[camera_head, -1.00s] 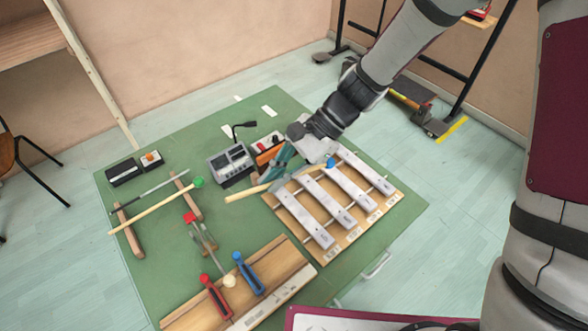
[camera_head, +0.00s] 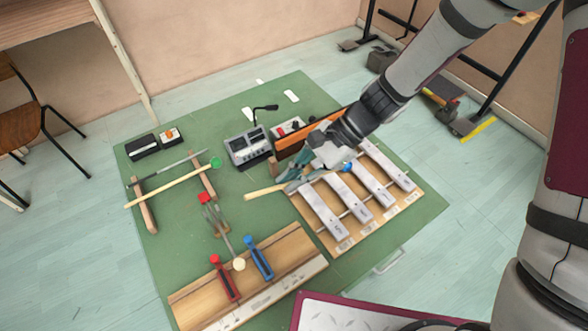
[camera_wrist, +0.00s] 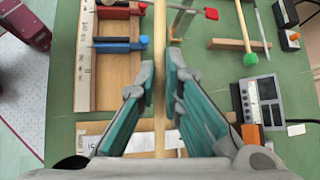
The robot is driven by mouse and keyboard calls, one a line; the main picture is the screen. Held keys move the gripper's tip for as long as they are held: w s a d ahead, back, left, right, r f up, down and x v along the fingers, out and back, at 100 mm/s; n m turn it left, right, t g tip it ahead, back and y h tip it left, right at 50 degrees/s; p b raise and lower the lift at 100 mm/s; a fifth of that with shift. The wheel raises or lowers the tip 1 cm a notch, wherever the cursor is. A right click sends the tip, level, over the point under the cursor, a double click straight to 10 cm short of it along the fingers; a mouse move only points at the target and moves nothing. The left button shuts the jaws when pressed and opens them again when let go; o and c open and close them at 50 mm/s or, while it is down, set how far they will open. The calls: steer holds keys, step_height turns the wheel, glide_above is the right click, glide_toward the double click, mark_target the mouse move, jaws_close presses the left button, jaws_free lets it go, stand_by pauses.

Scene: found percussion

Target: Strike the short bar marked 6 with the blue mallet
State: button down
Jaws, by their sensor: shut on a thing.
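My gripper (camera_head: 300,180) is shut on the wooden handle of the blue mallet. The handle (camera_head: 262,191) sticks out to the left, and the blue head (camera_head: 347,168) shows to the right, over the far part of the metal bars. I cannot tell whether it touches a bar. In the wrist view the handle (camera_wrist: 160,115) runs between the fingers (camera_wrist: 160,85); the head is hidden. Several grey bars, such as the leftmost bar (camera_head: 323,211), lie side by side on a wooden board (camera_head: 335,238). Their labels are too small to read, so I cannot pick out bar 6.
An orange-fronted box (camera_head: 297,140) stands just behind my gripper. A grey device (camera_head: 247,148) with a bent stalk is left of it. A wooden block (camera_head: 200,290) with red and blue handles is at the front. A green-headed mallet (camera_head: 170,185) rests on wooden supports at left.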

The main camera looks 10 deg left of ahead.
stand_by(0.4)
step_height(320, 180, down, 6)
steer(key=w+d+g+y+b, duration=0.1)
steer(key=w+y+b, duration=0.1)
steer(key=b, duration=0.3)
steer(key=r+p, duration=0.1)
steer(key=r, duration=0.1)
steer(key=r+p, duration=0.2)
steer(key=s+r+p, duration=0.1)
steer(key=r, duration=0.2)
steer(key=shift+d, duration=0.15)
steer(key=shift+w+f+h, duration=0.2)
steer(key=shift+h, duration=0.1)
